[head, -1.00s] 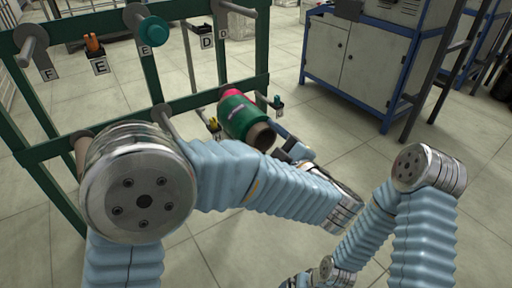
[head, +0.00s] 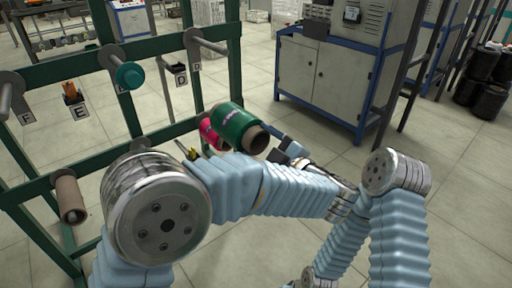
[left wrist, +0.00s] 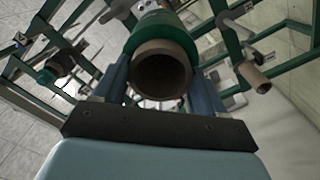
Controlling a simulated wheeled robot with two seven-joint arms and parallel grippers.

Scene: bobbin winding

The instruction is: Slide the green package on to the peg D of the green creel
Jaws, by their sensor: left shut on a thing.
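The green package (head: 237,125) is a green wound bobbin on a brown tube, tilted, with its open tube end toward me. My left gripper (head: 276,138) is shut on it and holds it in the air in front of the green creel (head: 145,47). In the left wrist view the brown tube end (left wrist: 160,72) sits between the two fingers. Peg D (head: 208,44) is a bare grey peg at the creel's upper right, with a D label below it. The package is below and to the right of this peg in the picture. My right gripper is out of view.
A pink-red package (head: 210,133) is on the creel just behind the green one. A teal bobbin (head: 130,75) sits on peg E; peg F (head: 10,92) is bare. A brown tube (head: 68,196) is on a lower peg. A blue-framed cabinet (head: 320,75) stands behind right.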

